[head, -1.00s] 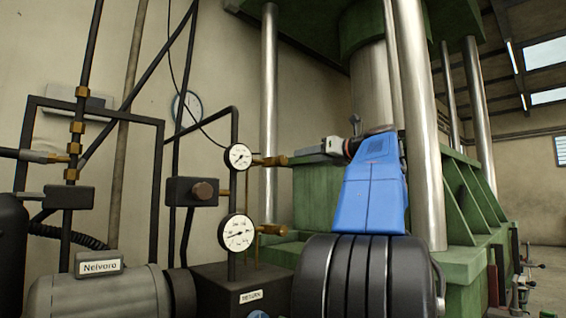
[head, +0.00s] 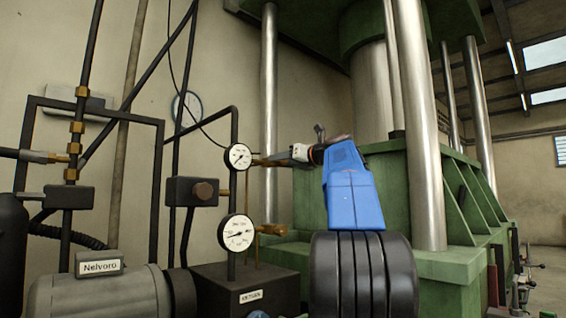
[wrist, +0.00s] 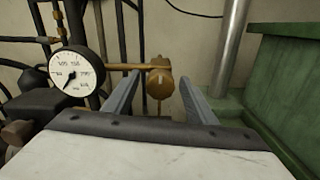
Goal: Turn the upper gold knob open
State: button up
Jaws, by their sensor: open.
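The upper gold knob (wrist: 160,82) sits on a short brass stem to the right of the upper white gauge (wrist: 75,78). In the wrist view it lies between my two open fingers, with a gap on each side. In the head view the upper gauge (head: 238,157) and the brass stem (head: 256,162) show, but my fingers mostly hide the knob. My gripper (head: 275,160) points left there, around the knob. In the wrist view my gripper (wrist: 158,88) is open and holds nothing.
A lower gauge (head: 237,233) with another gold knob (head: 272,229) is below. The green press (head: 320,200) and a steel column (head: 269,110) are close behind and right.

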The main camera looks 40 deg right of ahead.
jog(key=shift+w, duration=0.1)
jog(key=c, duration=1)
jog(key=shift+c, duration=0.2)
jog(key=n, duration=0.4)
jog(key=shift+n, duration=0.4)
jog(key=n, duration=0.4)
jog(key=shift+n, duration=0.3)
jog(key=n, duration=0.4)
jog(key=shift+f+n, duration=0.1)
jog(key=shift+n, duration=2.1)
